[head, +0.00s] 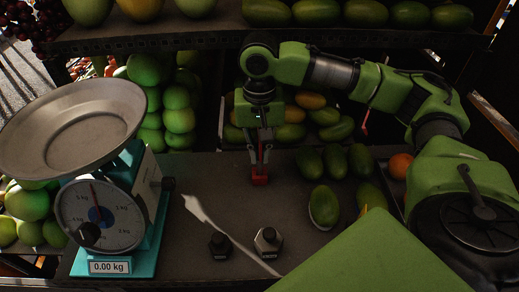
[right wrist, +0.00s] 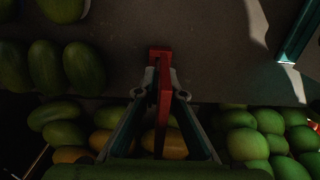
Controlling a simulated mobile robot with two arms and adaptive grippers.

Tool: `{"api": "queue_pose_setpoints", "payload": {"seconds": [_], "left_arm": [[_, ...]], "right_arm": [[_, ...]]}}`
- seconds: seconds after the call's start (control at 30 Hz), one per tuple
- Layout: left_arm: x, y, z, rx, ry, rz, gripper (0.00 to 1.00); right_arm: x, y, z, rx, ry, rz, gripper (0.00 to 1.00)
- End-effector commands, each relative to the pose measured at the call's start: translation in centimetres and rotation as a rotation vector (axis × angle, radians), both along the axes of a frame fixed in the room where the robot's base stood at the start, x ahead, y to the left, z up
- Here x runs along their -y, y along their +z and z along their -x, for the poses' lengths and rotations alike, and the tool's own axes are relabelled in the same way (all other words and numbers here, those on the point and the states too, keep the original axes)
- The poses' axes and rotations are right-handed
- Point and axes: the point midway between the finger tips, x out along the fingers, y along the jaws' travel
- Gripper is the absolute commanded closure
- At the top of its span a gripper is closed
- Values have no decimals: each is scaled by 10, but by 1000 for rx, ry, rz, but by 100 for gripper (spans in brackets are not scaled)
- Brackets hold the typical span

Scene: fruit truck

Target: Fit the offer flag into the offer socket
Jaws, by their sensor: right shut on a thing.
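My right gripper (head: 260,160) points down over the counter and is shut on the red offer flag (right wrist: 164,110). In the right wrist view the flag is a narrow red strip between the two fingers of my right gripper (right wrist: 158,95). A small red block, seemingly the offer socket (head: 260,180), sits on the counter right below the fingertips. It also shows in the right wrist view (right wrist: 160,53) at the far end of the flag. The flag's lower end overlaps the block; I cannot tell whether it is inside. My left gripper is not in view.
A scale (head: 103,215) with a metal pan stands at the left. Two dark weights (head: 267,241) stand on the front counter (head: 225,180). Green fruit (head: 323,207) lies right of the socket. Fruit piles fill the back, under a loaded shelf (head: 210,35).

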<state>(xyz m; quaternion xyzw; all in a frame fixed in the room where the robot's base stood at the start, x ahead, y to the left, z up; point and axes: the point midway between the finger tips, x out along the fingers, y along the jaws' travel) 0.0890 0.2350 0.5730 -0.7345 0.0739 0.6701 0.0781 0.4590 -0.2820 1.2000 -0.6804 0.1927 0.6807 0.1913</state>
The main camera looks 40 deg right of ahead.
Motion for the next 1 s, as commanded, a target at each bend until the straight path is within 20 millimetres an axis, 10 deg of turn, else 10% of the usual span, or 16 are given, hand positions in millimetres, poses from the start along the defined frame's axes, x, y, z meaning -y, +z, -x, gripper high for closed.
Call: {"api": "queue_pose_setpoints", "payload": {"seconds": [0.77, 0.87, 1.0], "left_arm": [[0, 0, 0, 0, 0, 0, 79], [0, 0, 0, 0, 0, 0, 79], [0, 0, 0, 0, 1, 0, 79]], "right_arm": [[0, -20, 0, -1, 0, -1, 100], [0, -20, 0, 0, 0, 0, 72], [0, -20, 0, 0, 0, 0, 71]]}}
